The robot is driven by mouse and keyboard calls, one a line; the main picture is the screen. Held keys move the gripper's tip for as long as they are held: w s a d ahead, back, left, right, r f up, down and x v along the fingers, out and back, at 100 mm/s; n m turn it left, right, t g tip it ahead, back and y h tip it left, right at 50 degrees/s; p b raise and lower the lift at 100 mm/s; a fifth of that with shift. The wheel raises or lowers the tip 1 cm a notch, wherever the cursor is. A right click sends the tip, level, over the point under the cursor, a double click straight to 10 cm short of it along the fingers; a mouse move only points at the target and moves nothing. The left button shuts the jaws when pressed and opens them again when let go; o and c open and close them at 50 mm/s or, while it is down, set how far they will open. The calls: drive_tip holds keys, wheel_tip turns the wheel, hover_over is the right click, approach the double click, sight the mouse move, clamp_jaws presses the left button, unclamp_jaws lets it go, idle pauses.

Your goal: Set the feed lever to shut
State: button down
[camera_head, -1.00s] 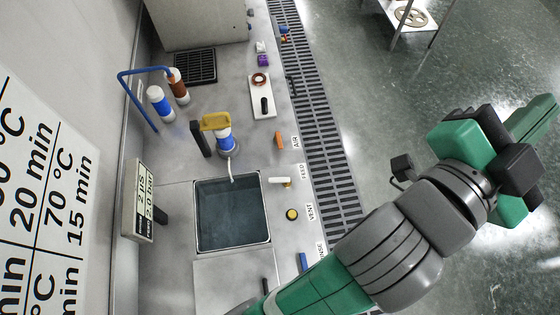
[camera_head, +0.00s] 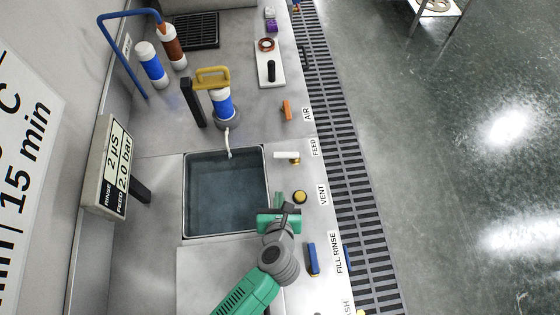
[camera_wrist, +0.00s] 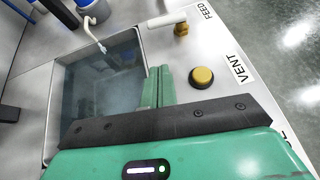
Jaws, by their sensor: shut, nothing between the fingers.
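The feed lever (camera_head: 285,155) has a white handle on a brass base, beside the FEED label (camera_head: 314,148) at the basin's upper right corner. Its handle lies across the counter, pointing left from the base toward the basin. In the wrist view the lever (camera_wrist: 166,19) is at the top, beyond my fingers and clear of them.
A yellow vent knob (camera_head: 300,197) is just right of my gripper. A blue lever (camera_head: 312,259) is below it and an orange lever (camera_head: 287,110) above the feed lever. The water-filled basin (camera_head: 184,200) is left, with a thin spout (camera_head: 228,143) above. A floor grating (camera_head: 345,180) runs along the right.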

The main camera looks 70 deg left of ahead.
drive_tip(key=b, duration=0.3)
approach(286, 155)
drive_tip(key=f, duration=0.1)
drive_tip(key=s+f, duration=0.1)
drive_tip(key=f, duration=0.1)
drive_tip(key=a+f, duration=0.1)
drive_tip(key=shift+s+f, duration=0.2)
drive_tip(key=shift+s, duration=0.2)
drive_tip(key=a, duration=0.1)
drive_tip(key=w+a, duration=0.1)
drive_tip(key=a, duration=0.1)
drive_tip(key=shift+w+a, duration=0.35)
drive_tip(key=shift+a, duration=0.2)
